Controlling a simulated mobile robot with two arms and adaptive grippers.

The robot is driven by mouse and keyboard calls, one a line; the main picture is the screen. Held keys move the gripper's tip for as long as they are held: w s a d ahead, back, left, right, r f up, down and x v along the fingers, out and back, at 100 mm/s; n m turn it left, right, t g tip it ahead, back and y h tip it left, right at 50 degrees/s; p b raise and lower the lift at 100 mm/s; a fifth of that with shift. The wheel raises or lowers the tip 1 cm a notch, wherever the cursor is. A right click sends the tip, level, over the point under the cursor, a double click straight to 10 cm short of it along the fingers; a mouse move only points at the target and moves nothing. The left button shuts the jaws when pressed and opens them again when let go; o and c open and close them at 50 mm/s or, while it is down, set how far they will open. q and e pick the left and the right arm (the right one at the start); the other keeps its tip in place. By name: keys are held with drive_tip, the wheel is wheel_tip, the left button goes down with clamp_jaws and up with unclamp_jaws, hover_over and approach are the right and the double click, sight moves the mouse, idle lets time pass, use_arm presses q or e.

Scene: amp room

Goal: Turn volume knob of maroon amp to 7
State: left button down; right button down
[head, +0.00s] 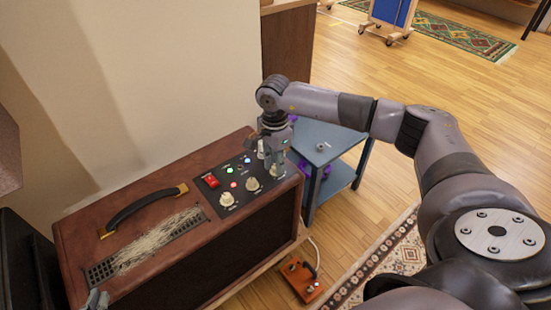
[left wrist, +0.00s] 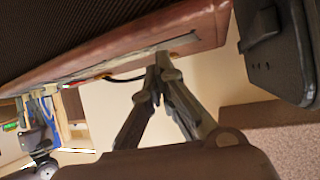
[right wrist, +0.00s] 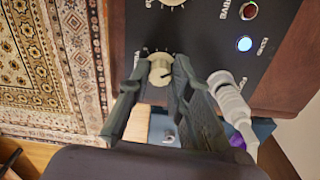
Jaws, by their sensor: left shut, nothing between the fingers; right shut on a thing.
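The maroon amp (head: 180,220) stands at the left in the head view, with a black control panel (head: 238,191) on top. Cream knobs (head: 227,199) and (head: 252,184) sit along the panel's near edge. My right gripper (head: 277,150) is over the panel's right end. In the right wrist view, its fingers (right wrist: 161,75) are shut on a cream knob (right wrist: 159,68) with a dark pointer line. The fingers cover part of its scale, so its setting is unreadable. My left gripper (head: 97,301) is shut and empty beside the amp; it also shows in the left wrist view (left wrist: 162,75).
A red switch (head: 211,181) and lit lamps are on the panel. A white cylindrical part (right wrist: 230,98) stands close beside my right fingers. A blue-grey side table (head: 325,143) is behind the amp's right end. An orange pedal (head: 301,279) lies on the floor.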

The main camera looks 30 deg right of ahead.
drive_tip(key=m, duration=0.1)
drive_tip(key=m+p, duration=0.1)
drive_tip(key=m, duration=0.1)
drive_tip(key=shift+d+r, duration=0.1)
drive_tip(key=shift+r, duration=0.1)
drive_tip(key=m+p, duration=0.2)
drive_tip(key=m, duration=0.1)
drive_tip(key=shift+m, duration=0.3)
use_arm(q)
drive_tip(key=s+a+f+g+y+p, duration=0.1)
drive_tip(key=s+a+f+g, duration=0.1)
drive_tip(key=s+g, duration=0.35)
drive_tip(key=s+a+f+g+y+p, duration=0.1)
drive_tip(key=s+a+f+g, duration=0.15)
drive_tip(key=s, duration=0.55)
use_arm(e)
drive_tip(key=m, duration=0.3)
drive_tip(key=shift+m, duration=0.3)
drive_tip(key=m+p, duration=0.3)
drive_tip(key=m, duration=0.2)
drive_tip(key=shift+m, duration=0.4)
use_arm(q)
drive_tip(key=s+x, duration=0.2)
drive_tip(key=x, duration=1.1)
drive_tip(key=shift+s+f+g, duration=0.2)
drive_tip(key=shift+f+g, duration=0.2)
drive_tip(key=shift+f, duration=0.25)
use_arm(e)
drive_tip(key=shift+f+m, duration=0.15)
drive_tip(key=shift+m, duration=0.35)
